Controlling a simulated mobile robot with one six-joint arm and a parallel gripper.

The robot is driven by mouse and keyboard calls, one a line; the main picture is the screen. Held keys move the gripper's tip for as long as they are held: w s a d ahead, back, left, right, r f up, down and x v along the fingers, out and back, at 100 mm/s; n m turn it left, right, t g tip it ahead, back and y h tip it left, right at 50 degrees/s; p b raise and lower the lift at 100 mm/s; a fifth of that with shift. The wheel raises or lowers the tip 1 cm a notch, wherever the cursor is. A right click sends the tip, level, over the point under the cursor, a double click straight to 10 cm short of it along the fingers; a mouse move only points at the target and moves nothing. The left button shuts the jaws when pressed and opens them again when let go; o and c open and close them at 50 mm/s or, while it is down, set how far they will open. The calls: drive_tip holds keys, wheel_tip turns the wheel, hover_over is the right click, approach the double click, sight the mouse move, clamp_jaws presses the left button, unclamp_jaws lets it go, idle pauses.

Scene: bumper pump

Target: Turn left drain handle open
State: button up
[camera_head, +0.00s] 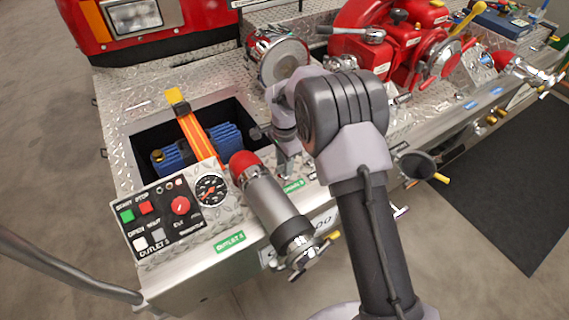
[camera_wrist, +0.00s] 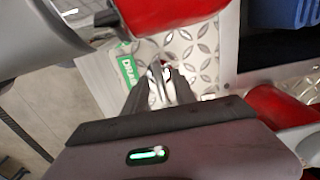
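My gripper (camera_head: 286,160) points down at the bumper deck beside the green drain label (camera_head: 293,186), partly hidden by my own arm in the head view. In the wrist view my gripper (camera_wrist: 160,80) has its two dark fingers close together next to the green drain label (camera_wrist: 128,76). A small shiny metal piece (camera_wrist: 155,88), likely the left drain handle, shows between the fingers, with a bit of red just past the tips. The fingers hide most of it. I cannot tell whether they grip it or only stand around it.
A red-and-silver outlet pipe (camera_head: 270,200) stands close by in front. A control panel (camera_head: 165,215) and an open recess with a blue item (camera_head: 175,155) lie to the left. A silver cylinder (camera_head: 278,57) and the red pump (camera_head: 385,40) are behind.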

clamp_jaws()
drive_tip(key=shift+n, duration=0.3)
drive_tip(key=shift+r+n+p, duration=0.1)
drive_tip(key=shift+n+p, duration=0.7)
drive_tip(key=shift+n, duration=0.2)
drive_tip(key=n+p, duration=0.2)
drive_tip(key=n, duration=0.2)
drive_tip(key=shift+n, duration=0.3)
drive_tip(key=n+p, duration=0.2)
drive_tip(key=n, duration=0.3)
drive_tip(key=n+p, duration=0.1)
drive_tip(key=n, duration=0.4)
drive_tip(key=shift+n, duration=0.5)
